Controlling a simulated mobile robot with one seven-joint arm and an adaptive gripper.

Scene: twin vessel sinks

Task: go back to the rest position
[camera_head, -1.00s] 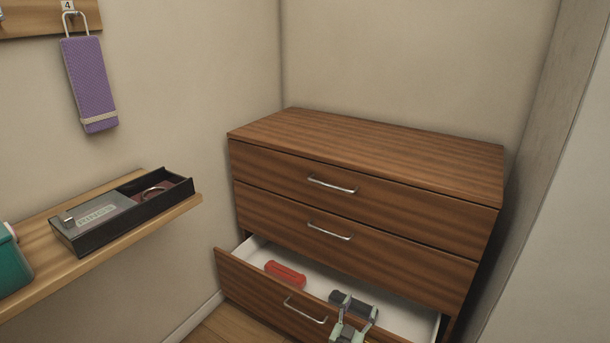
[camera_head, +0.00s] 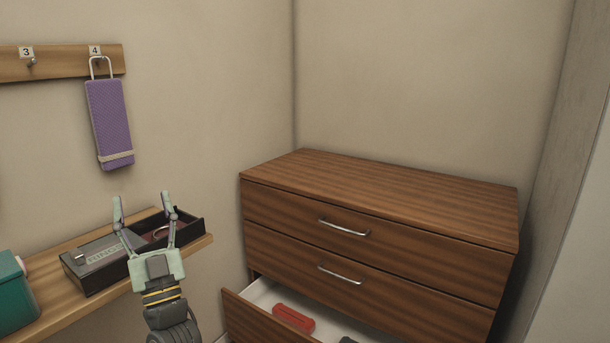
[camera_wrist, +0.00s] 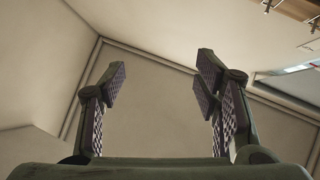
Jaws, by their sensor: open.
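My gripper (camera_head: 146,207) is open and empty. In the head view it is raised, fingers pointing up, in front of the wall shelf and overlapping the black box there. The wrist view shows both fingers (camera_wrist: 160,85) spread wide with nothing between them, and bare wall and ceiling edges beyond.
A wooden dresser (camera_head: 380,200) stands in the corner. Its bottom drawer (camera_head: 262,318) is pulled out and holds a red object (camera_head: 293,318) and a dark one (camera_head: 348,340). The shelf (camera_head: 45,296) carries a black box (camera_head: 90,286) and a teal container (camera_head: 14,300).

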